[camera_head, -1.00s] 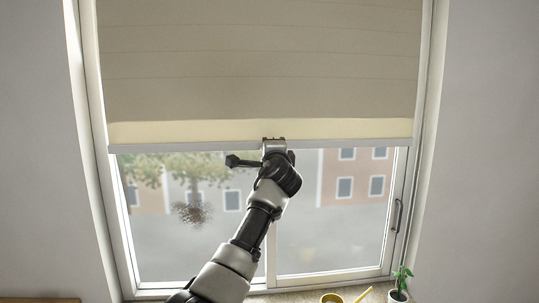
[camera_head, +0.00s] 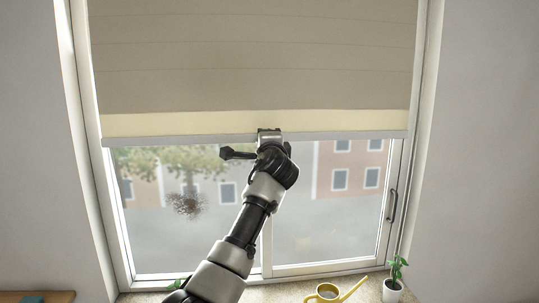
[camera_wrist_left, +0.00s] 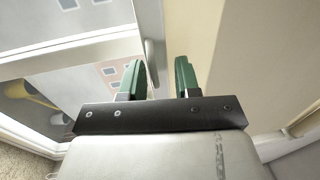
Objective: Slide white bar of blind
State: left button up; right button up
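The white bar (camera_head: 345,136) is the pale rail along the bottom edge of the beige blind (camera_head: 250,60). It spans the upper part of the window. The exact contact is hard to see. The blind's fabric (camera_wrist_left: 194,35) shows beyond the right finger. My right gripper is not in view.
On the sill stand a yellow watering can (camera_head: 327,292) and a potted plant (camera_head: 393,290). A brown surface (camera_head: 38,297) shows at lower left.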

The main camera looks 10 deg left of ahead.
pick_arm(q)
jog(key=b+v, duration=0.4)
jog(key=v, duration=0.5)
jog(key=shift+s+b, duration=0.3)
jog(key=shift+d, duration=0.1)
